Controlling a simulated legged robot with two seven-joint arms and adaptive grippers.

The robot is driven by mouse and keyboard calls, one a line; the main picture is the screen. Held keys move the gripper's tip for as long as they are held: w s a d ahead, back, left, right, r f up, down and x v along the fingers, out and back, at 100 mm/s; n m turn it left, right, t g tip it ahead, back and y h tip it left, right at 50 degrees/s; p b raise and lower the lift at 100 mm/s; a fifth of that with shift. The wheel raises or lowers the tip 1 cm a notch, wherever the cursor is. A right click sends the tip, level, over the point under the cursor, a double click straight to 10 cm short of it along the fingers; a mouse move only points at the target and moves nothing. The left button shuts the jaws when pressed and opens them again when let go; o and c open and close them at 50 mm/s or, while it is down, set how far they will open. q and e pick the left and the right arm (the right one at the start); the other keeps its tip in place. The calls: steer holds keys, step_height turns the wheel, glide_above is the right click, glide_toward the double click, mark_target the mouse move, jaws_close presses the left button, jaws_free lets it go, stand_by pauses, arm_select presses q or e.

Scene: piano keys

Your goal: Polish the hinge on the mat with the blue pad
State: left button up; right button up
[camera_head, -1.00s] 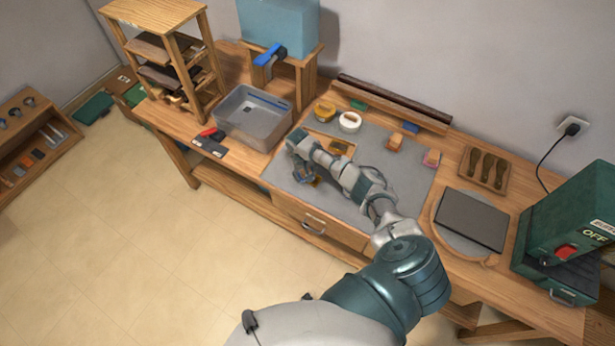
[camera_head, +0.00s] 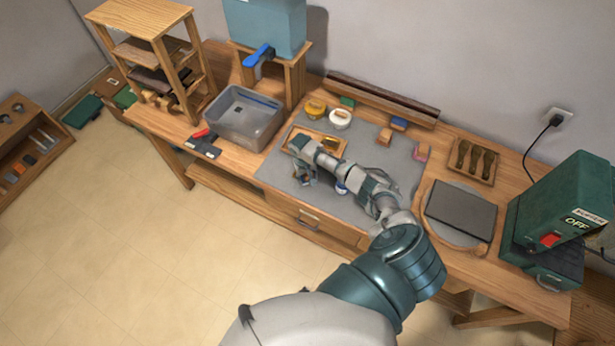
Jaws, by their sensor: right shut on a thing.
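My right gripper (camera_head: 304,178) hangs low over the left part of the grey mat (camera_head: 408,181), with its arm reaching in from the lower right. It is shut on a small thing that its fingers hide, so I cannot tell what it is. The hinge cannot be made out, as the gripper and wrist cover that part of the mat. A blue pad-like block (camera_head: 398,123) with an orange side sits at the mat's back right. A small blue and white thing (camera_head: 341,188) shows beside my forearm, partly covered. My left gripper is out of view.
A wooden tray (camera_head: 292,137) with brass-coloured pieces lies behind the gripper. A yellow jar (camera_head: 315,107), a white jar (camera_head: 340,119), an orange block (camera_head: 384,137) and a pink block (camera_head: 421,152) stand around it. A grey bin (camera_head: 243,119) is left of the mat.

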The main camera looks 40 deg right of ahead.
steer(key=w+b, duration=0.1)
steer(key=w+a+b, duration=0.1)
steer(key=w, duration=0.1)
steer(key=shift+w+a+f, duration=0.1)
steer(key=shift+w+f, duration=0.05)
steer(key=shift+f, duration=0.05)
steer(key=shift+w+a+r+b, duration=0.1)
steer(key=shift+w+a+b, duration=0.05)
steer(key=shift+w+b, duration=0.3)
steer(key=shift+s+r+p, duration=0.25)
steer(key=shift+s+p, duration=0.25)
steer(key=shift+p, duration=0.5)
steer(key=shift+s+d, duration=0.2)
steer(key=shift+d, duration=0.05)
steer(key=shift+f, duration=0.1)
steer(key=shift+r+p, duration=0.85)
steer(key=shift+r, duration=2.15)
steer(key=shift+r, duration=0.1)
